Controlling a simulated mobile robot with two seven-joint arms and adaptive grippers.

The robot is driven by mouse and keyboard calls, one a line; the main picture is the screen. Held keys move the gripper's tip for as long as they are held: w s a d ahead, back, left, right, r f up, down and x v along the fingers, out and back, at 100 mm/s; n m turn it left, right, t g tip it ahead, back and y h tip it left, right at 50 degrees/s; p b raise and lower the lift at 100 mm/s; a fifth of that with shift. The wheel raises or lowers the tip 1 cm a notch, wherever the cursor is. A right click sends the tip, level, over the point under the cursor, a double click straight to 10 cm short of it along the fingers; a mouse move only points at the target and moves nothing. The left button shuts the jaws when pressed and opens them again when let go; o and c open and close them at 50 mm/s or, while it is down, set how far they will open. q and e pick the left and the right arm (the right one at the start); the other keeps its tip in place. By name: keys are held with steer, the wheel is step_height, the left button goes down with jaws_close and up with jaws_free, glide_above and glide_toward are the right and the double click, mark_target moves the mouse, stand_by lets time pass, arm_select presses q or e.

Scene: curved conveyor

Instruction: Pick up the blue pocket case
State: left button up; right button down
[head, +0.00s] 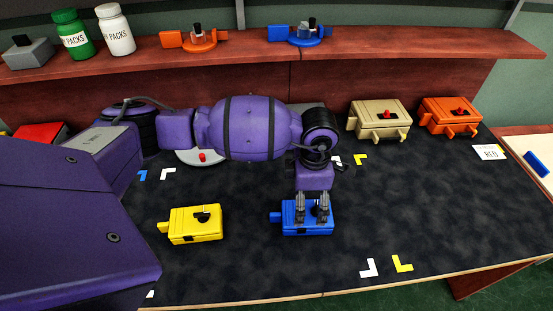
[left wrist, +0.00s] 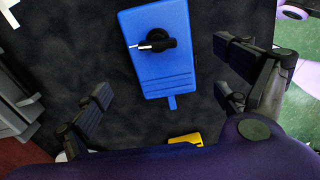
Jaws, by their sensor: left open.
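The blue pocket case (head: 309,229) lies on the dark mat, right of the yellow case. It has a tab on its left side in the head view. My left gripper (head: 312,207) points down over it and its two fingers hide part of its top. In the left wrist view the case (left wrist: 165,84) shows between the two spread fingers of the left gripper (left wrist: 164,70), with a black knob and a thin metal pin on its face. The fingers appear apart from it. My right gripper is in neither view.
A yellow case (head: 193,224) lies to the left. A tan case (head: 379,120) and an orange case (head: 450,116) stand at the back right. A shelf (head: 350,49) holds bottles and small fixtures. The mat's front right is clear apart from corner marks.

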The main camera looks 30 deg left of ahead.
mark_target(307, 212)
arm_select(q)
step_height(307, 212, down, 2)
steer(key=shift+s+d, duration=0.15)
step_height(307, 212, down, 5)
steer(key=shift+d+r, duration=0.1)
steer(key=shift+r, duration=0.1)
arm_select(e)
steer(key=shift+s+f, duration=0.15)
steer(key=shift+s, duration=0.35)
arm_select(q)
steer(key=shift+w, duration=0.2)
steer(key=c, duration=1.3)
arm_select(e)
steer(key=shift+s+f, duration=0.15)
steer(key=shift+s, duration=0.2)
arm_select(q)
steer(key=shift+r, duration=0.1)
steer(key=shift+c, duration=0.2)
